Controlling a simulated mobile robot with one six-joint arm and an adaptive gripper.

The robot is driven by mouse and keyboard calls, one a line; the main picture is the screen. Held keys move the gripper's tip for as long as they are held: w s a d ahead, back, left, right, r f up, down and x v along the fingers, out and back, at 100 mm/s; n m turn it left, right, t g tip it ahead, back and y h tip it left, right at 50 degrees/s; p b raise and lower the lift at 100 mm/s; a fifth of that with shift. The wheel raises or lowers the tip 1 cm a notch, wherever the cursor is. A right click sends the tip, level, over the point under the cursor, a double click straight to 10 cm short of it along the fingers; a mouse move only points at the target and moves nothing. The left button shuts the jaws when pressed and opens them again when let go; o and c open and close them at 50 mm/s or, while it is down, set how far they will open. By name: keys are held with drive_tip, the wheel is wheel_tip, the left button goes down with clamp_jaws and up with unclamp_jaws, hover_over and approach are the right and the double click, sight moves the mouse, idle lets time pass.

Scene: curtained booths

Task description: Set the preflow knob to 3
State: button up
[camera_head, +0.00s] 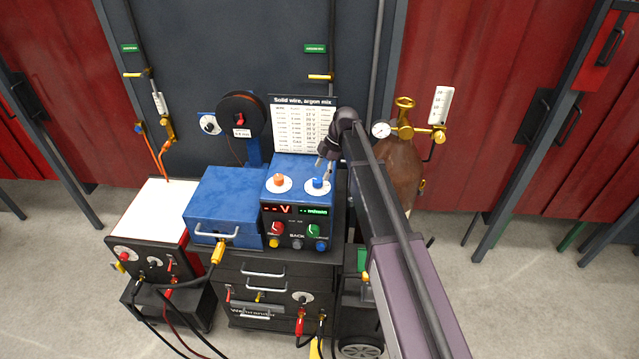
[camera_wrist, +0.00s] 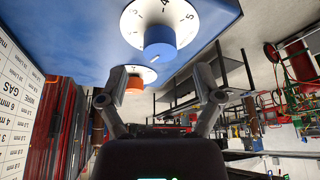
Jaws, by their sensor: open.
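On the blue control box (camera_head: 285,165) sit an orange knob (camera_head: 279,180) and a blue knob (camera_head: 318,182), each on a white dial. No label legible to me says which knob is preflow. In the wrist view the blue knob (camera_wrist: 158,44) is large and near, on a white dial (camera_wrist: 187,22) with numbers including 4 and 5. The orange knob (camera_wrist: 135,86) shows farther off between the fingers. My gripper (camera_wrist: 160,86) is open and empty, apart from the blue knob. Where the knob points is unclear.
A red knob (camera_head: 277,229) and a green knob (camera_head: 314,230) sit on the box's front below two displays. A settings chart (camera_head: 302,127) stands behind. A wire spool (camera_head: 240,113) is at the left. A brown gas cylinder (camera_head: 400,170) stands right, close behind my arm.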

sight(318, 180)
drive_tip(key=shift+b+x, duration=1.4)
drive_tip(key=shift+x, duration=0.45)
drive_tip(key=c, duration=1.2)
